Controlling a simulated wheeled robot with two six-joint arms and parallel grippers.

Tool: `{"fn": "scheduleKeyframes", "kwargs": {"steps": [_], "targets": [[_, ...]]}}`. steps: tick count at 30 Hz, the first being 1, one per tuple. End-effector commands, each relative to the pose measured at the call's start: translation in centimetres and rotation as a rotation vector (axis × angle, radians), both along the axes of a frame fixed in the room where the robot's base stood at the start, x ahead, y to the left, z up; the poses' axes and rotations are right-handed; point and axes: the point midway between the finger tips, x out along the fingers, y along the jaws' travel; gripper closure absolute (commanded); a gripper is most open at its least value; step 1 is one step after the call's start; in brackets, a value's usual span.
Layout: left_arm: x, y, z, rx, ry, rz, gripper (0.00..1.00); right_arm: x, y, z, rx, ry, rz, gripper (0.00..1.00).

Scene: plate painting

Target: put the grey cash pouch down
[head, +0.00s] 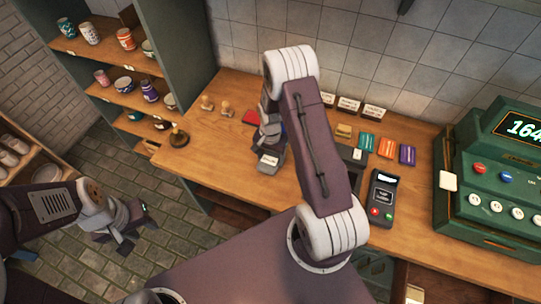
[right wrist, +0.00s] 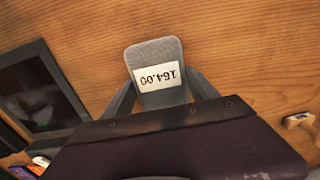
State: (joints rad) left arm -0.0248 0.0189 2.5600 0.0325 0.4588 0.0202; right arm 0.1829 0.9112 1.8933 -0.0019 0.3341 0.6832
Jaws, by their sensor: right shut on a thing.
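The grey cash pouch (head: 270,160) is at the wooden counter (head: 300,198), in front of my right arm's wrist. In the right wrist view the pouch (right wrist: 152,50) carries a white label reading 164.00, upside down. My right gripper (right wrist: 158,92) is shut on it, with one finger along each side. I cannot tell whether the pouch touches the counter. In the head view my right gripper (head: 269,143) is partly hidden by its own wrist. My left gripper (head: 128,228) hangs empty over the tiled floor at left, its fingers apart.
A card terminal (head: 382,198) and a green cash register (head: 495,185) stand to the right. Coloured packets (head: 387,147) lie near the wall. Shelves (head: 105,50) hold painted pots.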

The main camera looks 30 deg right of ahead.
Motion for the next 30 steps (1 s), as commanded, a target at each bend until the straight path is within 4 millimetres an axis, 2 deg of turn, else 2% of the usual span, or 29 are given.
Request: {"fn": "scheduleKeyframes", "kwargs": {"steps": [10,11,12,13,21,25,30], "targets": [[0.0,0.0,-0.4,0.000,0.000,0.000,0.64,0.0,0.0,-0.5,-0.001,-0.001,0.000,0.83],[0.0,0.0,-0.3,0.000,0.000,0.000,0.64,0.0,0.0,-0.4,0.000,0.000,0.000,0.24],[0.0,0.0,-0.3,0.000,0.000,0.000,0.64,0.0,0.0,-0.3,0.000,0.000,0.000,0.13],[0.0,0.0,-0.3,0.000,0.000,0.000,0.64,0.0,0.0,-0.3,0.000,0.000,0.000,0.10],[0.0,0.0,-0.2,0.000,0.000,0.000,0.64,0.0,0.0,-0.3,0.000,0.000,0.000,0.10],[0.0,0.0,-0.2,0.000,0.000,0.000,0.64,0.1,0.0,0.5,-0.001,-0.003,0.000,0.10],[0.0,0.0,-1.0,0.000,0.000,0.000,0.64,0.2,-0.1,4.0,-0.001,-0.008,0.000,0.10]]}}
